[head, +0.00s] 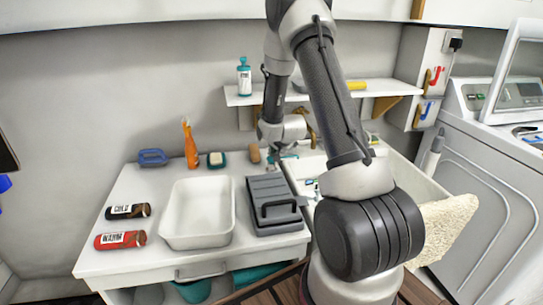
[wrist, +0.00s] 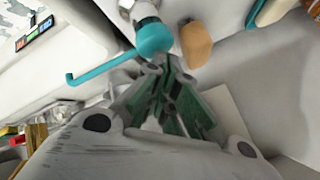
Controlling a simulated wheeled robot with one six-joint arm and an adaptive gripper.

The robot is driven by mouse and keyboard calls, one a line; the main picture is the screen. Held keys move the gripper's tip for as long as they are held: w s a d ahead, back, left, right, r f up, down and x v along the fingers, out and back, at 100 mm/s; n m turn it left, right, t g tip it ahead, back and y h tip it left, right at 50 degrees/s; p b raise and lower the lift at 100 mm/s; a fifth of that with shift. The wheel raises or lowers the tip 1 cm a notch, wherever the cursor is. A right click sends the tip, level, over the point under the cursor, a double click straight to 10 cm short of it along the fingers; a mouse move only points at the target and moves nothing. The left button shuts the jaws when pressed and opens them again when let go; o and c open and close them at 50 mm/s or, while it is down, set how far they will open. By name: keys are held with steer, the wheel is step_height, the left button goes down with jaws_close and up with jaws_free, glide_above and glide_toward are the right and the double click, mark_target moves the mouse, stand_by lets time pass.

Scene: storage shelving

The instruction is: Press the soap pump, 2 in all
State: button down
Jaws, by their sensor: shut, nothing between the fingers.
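The soap pump's teal head (wrist: 153,36) shows at the top of the wrist view, with a long thin teal spout reaching left and a pale body behind it. In the head view, a bit of teal (head: 286,156) shows at the back of the counter beside my arm; the rest is hidden. My gripper (wrist: 163,64) is shut and empty, its fingertips right at the edge of the teal head. I cannot tell whether they touch it. In the head view my gripper is mostly hidden behind my arm.
A tan block (wrist: 196,45) stands close beside the pump. A soap dish (head: 217,160), orange bottle (head: 190,146) and blue brush (head: 152,157) are farther left. A shelf (head: 248,99) with a teal-capped bottle (head: 244,77) overhangs the back. A white basin (head: 178,235) sits in front.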

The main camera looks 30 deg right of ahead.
steer(key=shift+r, duration=1.15)
step_height(320, 180, up, 5)
stand_by(0.8)
